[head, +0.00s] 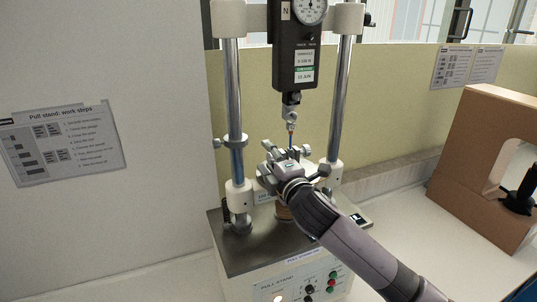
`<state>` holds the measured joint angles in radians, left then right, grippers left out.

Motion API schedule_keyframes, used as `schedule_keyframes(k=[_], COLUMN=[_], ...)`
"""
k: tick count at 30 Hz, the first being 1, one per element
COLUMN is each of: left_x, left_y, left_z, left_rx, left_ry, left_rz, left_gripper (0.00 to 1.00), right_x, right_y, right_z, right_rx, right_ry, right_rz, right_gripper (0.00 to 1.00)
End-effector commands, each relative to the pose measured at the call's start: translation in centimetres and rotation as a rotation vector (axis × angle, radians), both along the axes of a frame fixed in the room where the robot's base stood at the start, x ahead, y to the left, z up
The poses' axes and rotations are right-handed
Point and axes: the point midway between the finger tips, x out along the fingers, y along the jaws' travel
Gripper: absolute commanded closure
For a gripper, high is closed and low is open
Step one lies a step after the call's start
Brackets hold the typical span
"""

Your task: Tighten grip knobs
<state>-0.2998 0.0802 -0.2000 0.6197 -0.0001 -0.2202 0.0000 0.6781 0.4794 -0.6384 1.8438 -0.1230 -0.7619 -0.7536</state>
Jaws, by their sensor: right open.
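The pull stand (240,262) stands on the bench with two upright steel columns and a dial gauge (313,8) on a black body at the top. A small upper grip fitting (291,112) hangs below the gauge, with a thin coloured piece under it. My right gripper (282,152) reaches in from the lower right, at the grip area between the columns. It is open. It hides most of the lower grip, so I cannot tell whether it touches a knob. A small knob (218,143) sticks out left of the left column. My left gripper is not in view.
Indicator lights and buttons (330,283) sit on the stand's front panel. A brown box-like frame (465,165) with an opening stands at the right, with a black item by it. A work-steps sheet (62,145) hangs on the left wall. The bench between stand and frame is partly clear.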

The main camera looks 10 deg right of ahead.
Motion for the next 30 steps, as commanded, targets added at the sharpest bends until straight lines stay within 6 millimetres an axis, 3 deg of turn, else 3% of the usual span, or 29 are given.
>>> schedule_keyframes(k=[9,30], left_x=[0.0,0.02], left_y=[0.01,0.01], left_z=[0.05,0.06], left_rx=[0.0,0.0], left_ry=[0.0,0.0], left_rz=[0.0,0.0], left_gripper=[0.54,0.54], right_x=[0.2,0.18], right_y=[0.05,0.02], right_z=[-0.01,-0.03], right_rx=[0.0,0.0], right_ry=[0.0,0.0], right_rz=[0.0,0.0], right_gripper=[0.54,1.0])
